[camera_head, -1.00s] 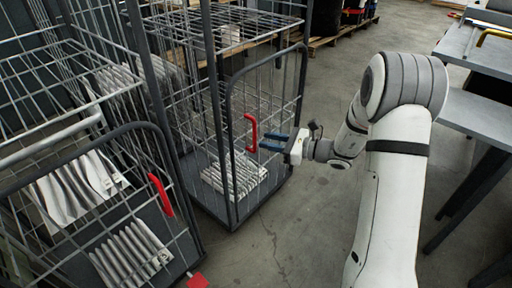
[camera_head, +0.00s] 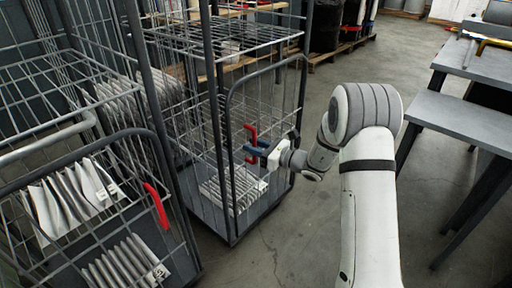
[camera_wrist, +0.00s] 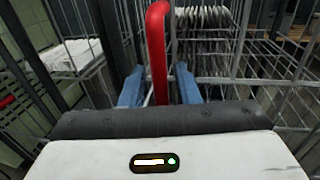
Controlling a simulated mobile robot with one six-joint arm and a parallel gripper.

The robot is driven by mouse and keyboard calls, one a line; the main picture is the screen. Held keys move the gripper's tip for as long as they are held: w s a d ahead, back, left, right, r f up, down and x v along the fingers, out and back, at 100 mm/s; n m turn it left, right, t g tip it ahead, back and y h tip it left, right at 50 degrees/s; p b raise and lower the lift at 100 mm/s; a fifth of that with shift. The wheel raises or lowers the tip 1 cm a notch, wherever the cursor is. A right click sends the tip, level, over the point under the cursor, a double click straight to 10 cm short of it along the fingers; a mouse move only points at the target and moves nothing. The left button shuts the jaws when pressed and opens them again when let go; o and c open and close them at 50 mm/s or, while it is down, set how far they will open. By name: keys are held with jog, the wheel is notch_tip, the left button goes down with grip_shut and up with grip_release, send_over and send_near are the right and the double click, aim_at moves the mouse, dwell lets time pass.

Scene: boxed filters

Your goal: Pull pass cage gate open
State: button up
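The farther wire cage has a gate (camera_head: 233,85) with a dark tubular frame and a red handle (camera_head: 250,132). The gate stands across the cage front and looks closed. My gripper (camera_head: 252,156), with blue fingers, is at this handle. In the wrist view the red handle (camera_wrist: 157,45) runs between the two blue fingers of my gripper (camera_wrist: 159,88). A gap shows between the handle and each finger, so the fingers are around it and not clamped. The lower end of the handle is hidden behind the gripper body.
A nearer cage (camera_head: 85,155) at left has its own red handle (camera_head: 157,204). Both cages hold white pleated filters (camera_head: 235,188). Grey tables (camera_head: 465,118) stand at right. Concrete floor (camera_head: 285,245) is clear in front of the farther cage.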

jog(key=shift+c, duration=0.4)
grip_shut()
